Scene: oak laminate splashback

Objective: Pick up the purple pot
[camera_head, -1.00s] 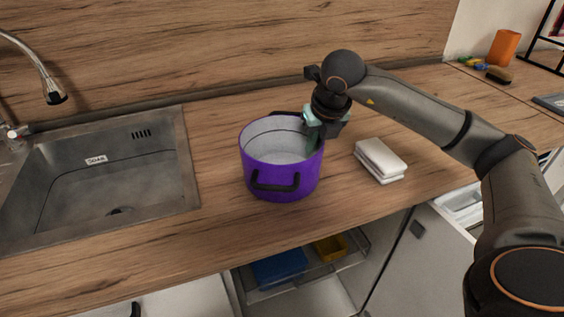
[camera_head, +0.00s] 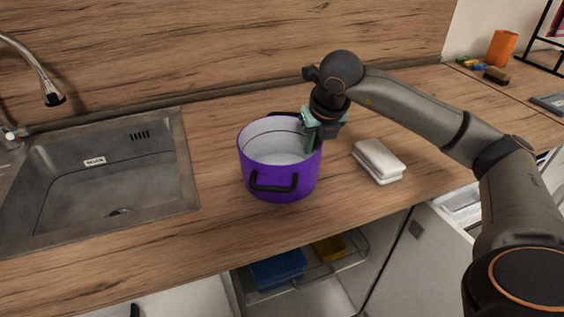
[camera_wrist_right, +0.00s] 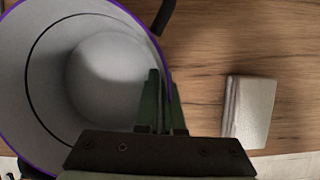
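The purple pot (camera_head: 283,181) stands upright on the wooden counter, right of the sink. It is open on top, with a pale grey inside and black handles at front and back. My right gripper (camera_head: 313,140) points down at the pot's right rim. In the right wrist view, the two green fingers of my right gripper (camera_wrist_right: 164,103) are close together, with the wall of the purple pot (camera_wrist_right: 133,18) between them. The outer finger is mostly hidden in the head view. My left gripper is not in view.
A white sponge-like block (camera_head: 379,161) lies right of the pot. The steel sink (camera_head: 188,165) is on the left. An open cabinet with a blue bin (camera_head: 278,268) is below the counter. An orange cup (camera_head: 502,48) stands at the far right.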

